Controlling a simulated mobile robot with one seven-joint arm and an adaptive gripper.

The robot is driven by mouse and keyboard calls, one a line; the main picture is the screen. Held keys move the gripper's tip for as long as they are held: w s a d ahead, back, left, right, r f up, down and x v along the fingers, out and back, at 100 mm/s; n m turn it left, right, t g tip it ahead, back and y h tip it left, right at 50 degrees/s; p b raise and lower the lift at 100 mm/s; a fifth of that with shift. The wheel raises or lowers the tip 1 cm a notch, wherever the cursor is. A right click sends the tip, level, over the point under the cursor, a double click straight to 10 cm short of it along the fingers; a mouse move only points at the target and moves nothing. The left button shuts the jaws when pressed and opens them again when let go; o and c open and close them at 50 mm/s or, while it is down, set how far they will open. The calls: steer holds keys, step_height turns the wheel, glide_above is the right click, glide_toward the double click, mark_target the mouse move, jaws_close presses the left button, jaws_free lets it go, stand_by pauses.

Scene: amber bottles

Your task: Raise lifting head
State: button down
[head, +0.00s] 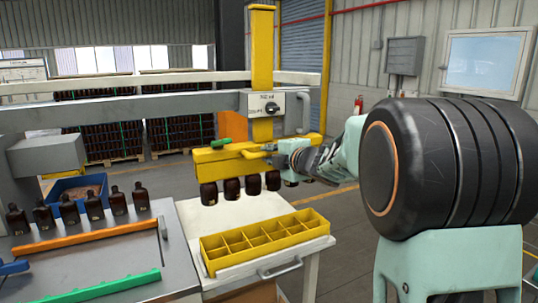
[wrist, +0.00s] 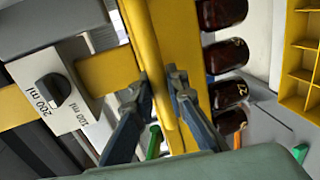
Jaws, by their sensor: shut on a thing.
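The yellow lifting head (head: 222,156) hangs from a yellow post, with several amber bottles (head: 231,190) in a row under it. The bottles hang clear of the surface below. My gripper (head: 283,149) is at the right end of the lifting head, its fingers closed around a yellow bar that seems to be its handle. In the wrist view, the fingers (wrist: 158,90) are on both sides of the yellow bar (wrist: 164,50), and the bottles (wrist: 226,55) show to the right. The exact finger contact is partly hidden.
A yellow divided crate (head: 262,262) with empty compartments stands on a white table just below and right of the bottles. More amber bottles (head: 94,206) stand on the left bench behind an orange rail (head: 85,238). A dial (head: 271,107) sits on the crossbeam.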

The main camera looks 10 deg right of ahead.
steer(key=shift+r, duration=0.55)
steer(key=c, duration=2.1)
jaws_free()
steer(key=shift+o, duration=1)
steer(key=shift+f, duration=0.15)
steer(key=v, duration=1.2)
